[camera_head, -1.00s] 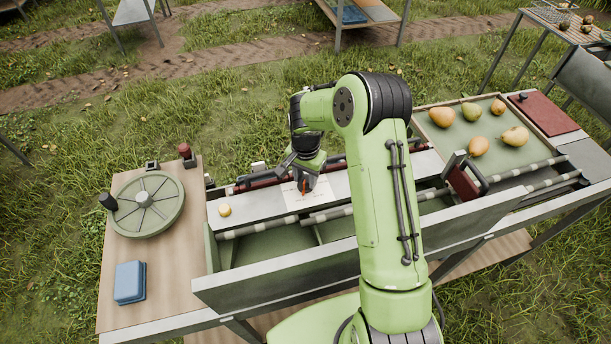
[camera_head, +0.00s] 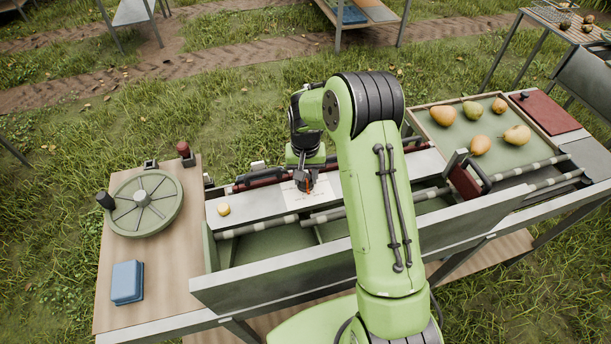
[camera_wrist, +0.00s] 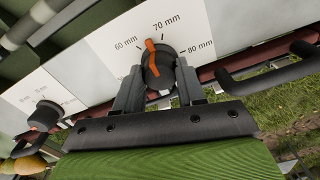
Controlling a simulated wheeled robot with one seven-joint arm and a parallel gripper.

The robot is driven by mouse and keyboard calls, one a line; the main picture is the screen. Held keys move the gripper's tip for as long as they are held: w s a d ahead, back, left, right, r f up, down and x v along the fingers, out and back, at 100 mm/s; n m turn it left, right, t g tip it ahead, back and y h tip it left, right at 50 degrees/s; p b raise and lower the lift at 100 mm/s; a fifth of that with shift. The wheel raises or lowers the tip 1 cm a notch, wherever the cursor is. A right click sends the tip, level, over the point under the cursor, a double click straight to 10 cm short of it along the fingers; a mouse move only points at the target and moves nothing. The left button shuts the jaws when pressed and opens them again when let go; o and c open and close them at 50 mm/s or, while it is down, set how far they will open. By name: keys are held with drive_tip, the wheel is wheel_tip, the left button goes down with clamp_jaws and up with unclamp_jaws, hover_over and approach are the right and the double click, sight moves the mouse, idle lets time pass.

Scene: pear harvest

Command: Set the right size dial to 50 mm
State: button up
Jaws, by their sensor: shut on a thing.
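A dark round size dial (camera_wrist: 165,69) with an orange pointer sits on a white scale plate (camera_wrist: 110,48) in the wrist view. The pointer stands between 60 mm and 70 mm. My gripper (camera_wrist: 159,82) is shut on this dial, a finger on either side. In the head view my gripper (camera_head: 305,184) is at the same white plate. A second dark dial (camera_wrist: 46,114) with its own scale is at left in the wrist view, its labels too small to read surely.
A dark handle (camera_wrist: 270,68) is close to the right of the held dial in the wrist view.

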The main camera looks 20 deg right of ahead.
drive_tip(key=n, duration=0.4)
drive_tip(key=shift+n+b, duration=0.3)
drive_tip(key=shift+b, duration=0.05)
drive_tip(key=n, duration=0.4)
drive_tip(key=shift+n+b, duration=0.3)
drive_tip(key=n, duration=0.4)
drive_tip(key=shift+b, duration=0.3)
drive_tip(key=shift+n, duration=2.3)
drive_tip(key=o, duration=1.1)
drive_tip(key=shift+c, duration=0.2)
wheel_tip(320, 180, up, 16)
drive_tip(key=p, duration=0.1)
drive_tip(key=shift+p, duration=0.4)
